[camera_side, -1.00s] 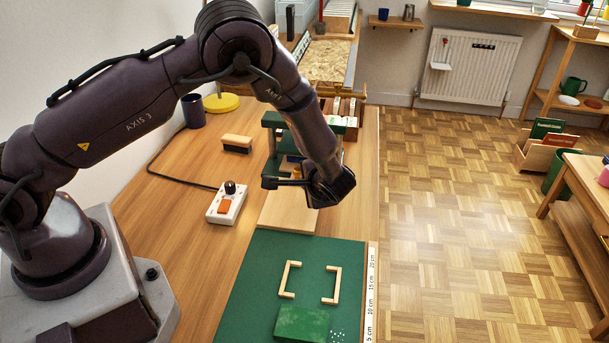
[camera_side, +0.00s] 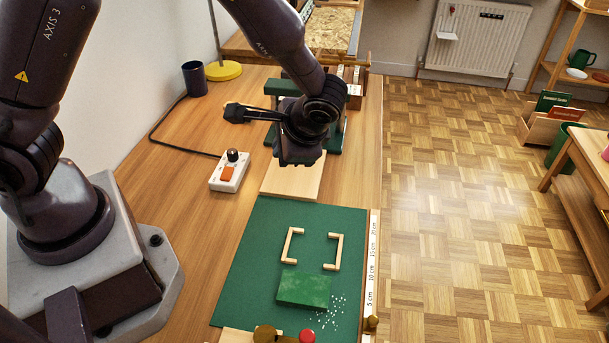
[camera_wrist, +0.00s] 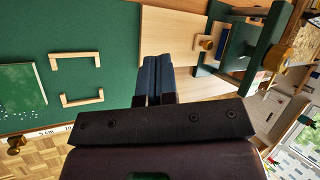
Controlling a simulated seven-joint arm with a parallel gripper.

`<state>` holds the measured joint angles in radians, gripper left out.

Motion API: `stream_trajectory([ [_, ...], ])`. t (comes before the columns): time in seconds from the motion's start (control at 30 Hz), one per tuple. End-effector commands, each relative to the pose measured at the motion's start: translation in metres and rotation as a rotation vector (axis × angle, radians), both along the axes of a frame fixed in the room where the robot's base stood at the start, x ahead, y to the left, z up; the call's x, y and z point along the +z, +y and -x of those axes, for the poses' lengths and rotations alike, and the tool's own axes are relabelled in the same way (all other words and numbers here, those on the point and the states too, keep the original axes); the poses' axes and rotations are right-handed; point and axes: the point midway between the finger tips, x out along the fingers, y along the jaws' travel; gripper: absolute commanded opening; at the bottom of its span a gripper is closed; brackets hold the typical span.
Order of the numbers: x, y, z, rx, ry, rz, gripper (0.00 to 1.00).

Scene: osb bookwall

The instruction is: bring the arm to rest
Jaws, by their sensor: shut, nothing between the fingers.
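My gripper (camera_side: 298,160) hangs above the light wooden board (camera_side: 285,187) in the side view, in front of the green press-like frame (camera_side: 285,88). In the wrist view my gripper's two blue-grey fingers (camera_wrist: 156,72) lie together with nothing between them. The board (camera_wrist: 170,45) and the green mat (camera_wrist: 110,30) lie below them. The gripper touches nothing that I can see.
Two wooden brackets (camera_side: 291,245) (camera_side: 335,252) and a green block (camera_side: 303,289) lie on the green mat (camera_side: 250,265), with white crumbs beside the block. A switch box (camera_side: 229,172), a dark cup (camera_side: 195,79) and a yellow disc (camera_side: 223,71) stand on the left.

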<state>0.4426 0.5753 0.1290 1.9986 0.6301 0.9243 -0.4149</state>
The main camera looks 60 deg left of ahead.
Motion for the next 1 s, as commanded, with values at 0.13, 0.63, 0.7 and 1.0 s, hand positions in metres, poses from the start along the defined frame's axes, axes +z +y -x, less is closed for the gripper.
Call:
stream_trajectory([
  [0.13,0.045,0.002,0.029,0.06,-0.018,0.169,0.0],
  [0.63,0.162,0.008,0.127,0.179,-0.372,0.638,0.0],
  [0.7,0.172,0.01,0.136,0.197,-0.441,0.665,0.0],
  [1.0,0.201,0.023,0.149,0.218,-0.621,0.681,0.0],
])
